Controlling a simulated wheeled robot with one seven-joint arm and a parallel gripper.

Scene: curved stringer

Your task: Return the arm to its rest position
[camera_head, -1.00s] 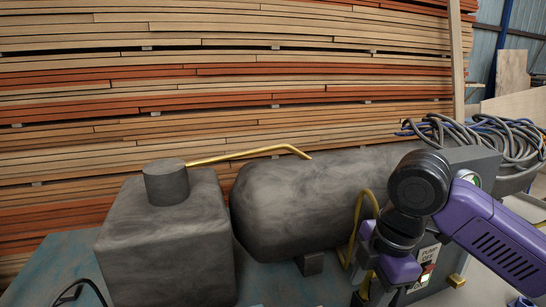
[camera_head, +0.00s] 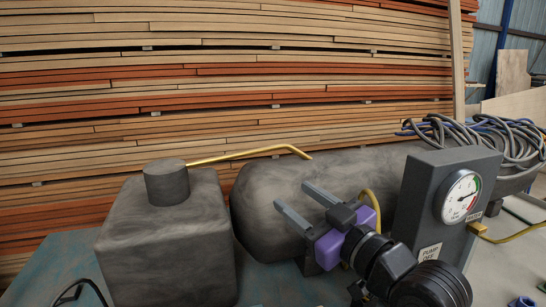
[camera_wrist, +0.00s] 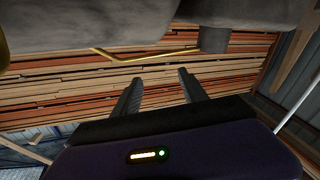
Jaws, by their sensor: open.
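My gripper (camera_head: 300,207) is open, with two grey fingers apart and nothing between them. In the head view it is in front of the dark grey horizontal tank (camera_head: 262,200), pointing up and to the left, and covers part of it. In the wrist view my gripper (camera_wrist: 160,85) is also empty, with stacked boards beyond it. My purple and black arm comes in from the lower right. Right of my gripper stands a grey control box (camera_head: 425,195) with a round gauge (camera_head: 460,197) and a "PUMP OFF" label (camera_head: 429,254).
A dark square tank (camera_head: 165,245) with a round cap (camera_head: 166,182) stands at the left. A brass pipe (camera_head: 245,154) runs above the tanks. Coiled cables (camera_head: 480,135) lie at the back right. Stacked boards (camera_head: 200,90) fill the background.

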